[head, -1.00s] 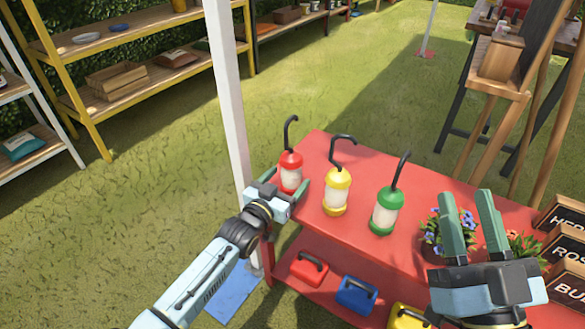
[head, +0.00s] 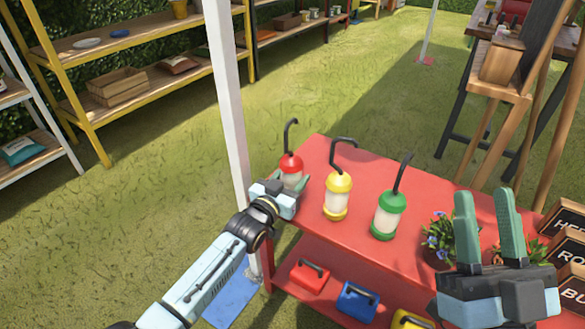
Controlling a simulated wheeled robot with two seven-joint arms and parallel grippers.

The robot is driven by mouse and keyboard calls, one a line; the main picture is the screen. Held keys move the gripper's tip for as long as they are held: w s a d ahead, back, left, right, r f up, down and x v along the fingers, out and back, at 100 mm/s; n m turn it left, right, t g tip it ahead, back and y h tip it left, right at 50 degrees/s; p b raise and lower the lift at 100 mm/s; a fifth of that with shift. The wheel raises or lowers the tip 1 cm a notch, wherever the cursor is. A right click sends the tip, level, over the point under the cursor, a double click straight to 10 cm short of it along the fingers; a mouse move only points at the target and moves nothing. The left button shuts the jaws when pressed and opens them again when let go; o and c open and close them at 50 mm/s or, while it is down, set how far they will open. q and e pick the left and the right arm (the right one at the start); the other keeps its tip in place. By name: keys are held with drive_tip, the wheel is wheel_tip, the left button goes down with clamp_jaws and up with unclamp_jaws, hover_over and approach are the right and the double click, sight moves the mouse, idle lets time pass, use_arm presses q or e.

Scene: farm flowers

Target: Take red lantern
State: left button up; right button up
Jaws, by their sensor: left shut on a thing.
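The red lantern (head: 291,163) has a red cap, a pale body and a black hooked handle. It stands upright at the left end of the red table (head: 310,217). My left gripper (head: 288,194) is shut on the red lantern's lower body and hides its base. A yellow lantern (head: 338,196) and a green lantern (head: 388,214) stand to its right on the same table. My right gripper (head: 487,222) is open, empty, fingers pointing up, in front of the table's right part.
A white post (head: 228,105) rises just left of my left gripper. A flower pot (head: 438,245) and dark signs (head: 565,255) are at the table's right. Red (head: 310,275) and blue (head: 357,299) boxes sit on the lower shelf. Yellow shelves (head: 60,75) stand at the back left.

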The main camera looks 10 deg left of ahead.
sight(286, 175)
use_arm(q)
drive_tip(key=shift+r+p, duration=1.6)
drive_tip(key=shift+p, duration=0.1)
